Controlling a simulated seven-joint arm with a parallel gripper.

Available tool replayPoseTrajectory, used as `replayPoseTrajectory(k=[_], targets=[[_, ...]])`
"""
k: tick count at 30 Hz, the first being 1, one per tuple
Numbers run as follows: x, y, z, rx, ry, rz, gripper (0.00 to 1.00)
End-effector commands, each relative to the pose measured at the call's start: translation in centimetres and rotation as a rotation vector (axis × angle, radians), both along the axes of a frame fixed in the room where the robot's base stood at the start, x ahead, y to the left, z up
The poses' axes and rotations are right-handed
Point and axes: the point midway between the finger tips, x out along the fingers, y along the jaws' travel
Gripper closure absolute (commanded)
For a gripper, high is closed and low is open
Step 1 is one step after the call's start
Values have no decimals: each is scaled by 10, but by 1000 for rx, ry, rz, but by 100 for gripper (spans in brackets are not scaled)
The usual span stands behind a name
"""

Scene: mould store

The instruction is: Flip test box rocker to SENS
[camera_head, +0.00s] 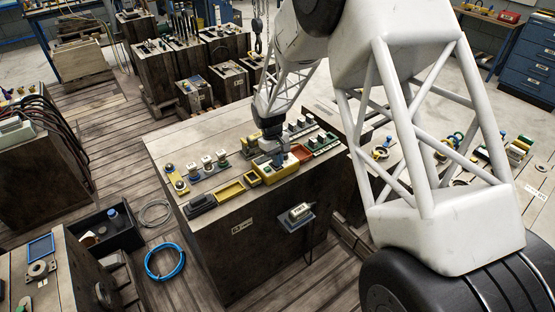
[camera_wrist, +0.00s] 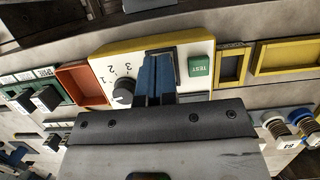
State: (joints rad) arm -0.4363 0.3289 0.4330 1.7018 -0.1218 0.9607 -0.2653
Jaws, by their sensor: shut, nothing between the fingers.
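The test box (camera_wrist: 112,66) has a white face in a yellow case. In the wrist view it carries a dark rotary knob (camera_wrist: 123,92) marked 1, 2, 3 and a green TEST button (camera_wrist: 199,66). My gripper (camera_wrist: 159,58) is shut and empty, its blue fingers together over the face between knob and button. A dark edge of a recess shows around the fingertips. The rocker and any SENS mark are hidden behind them, so its position and contact cannot be told. In the head view my gripper (camera_head: 278,160) is down at the yellow test box (camera_head: 275,175).
A red tray (camera_wrist: 79,82) and green-based switch modules (camera_wrist: 30,97) sit left of the box in the wrist view. Yellow trays (camera_wrist: 289,56) lie to its right. In the head view a black box (camera_head: 201,203) stands near the front edge of the wooden block (camera_head: 215,245).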

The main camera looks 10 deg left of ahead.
Motion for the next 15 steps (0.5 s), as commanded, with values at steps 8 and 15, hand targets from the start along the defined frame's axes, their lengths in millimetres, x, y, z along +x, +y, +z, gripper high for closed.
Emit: replayPoseTrajectory(k=[8,15], targets=[[-6,-5,-10,87,-84,-1,100],[-9,-8,-17,155,-152,-2,100]])
